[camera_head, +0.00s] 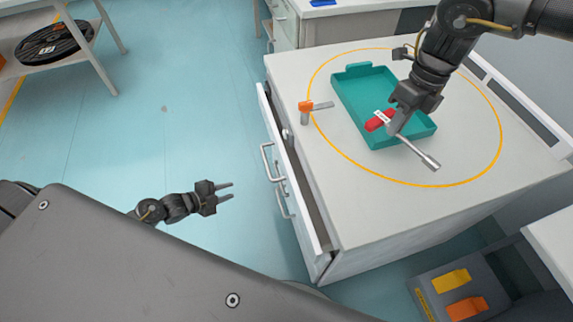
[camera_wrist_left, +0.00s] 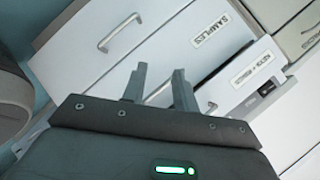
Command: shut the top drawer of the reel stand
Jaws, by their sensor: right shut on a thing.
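The reel stand (camera_head: 455,205) is a white cabinet at the right with a yellow ring on its top. Its top drawer (camera_head: 291,185) is partly open; a dark gap shows between its front and the stand's edge. Drawer fronts with bar handles and the labels "SAMPLES" (camera_wrist_left: 209,29) and "KEYS + RINGS" show in the left wrist view. My left gripper (camera_head: 229,191) is open and empty, left of the drawer handle (camera_head: 267,162) and apart from it. My right gripper (camera_head: 396,122) is shut on a metal tool (camera_head: 420,154) above the teal tray.
The teal tray (camera_head: 354,97) lies on the stand with a red item (camera_head: 375,123) in it. An orange-capped grey piece (camera_head: 310,108) stands near the drawer edge. A grey bin (camera_head: 430,289) with yellow and orange blocks is at the lower right. Floor left of the drawer is clear.

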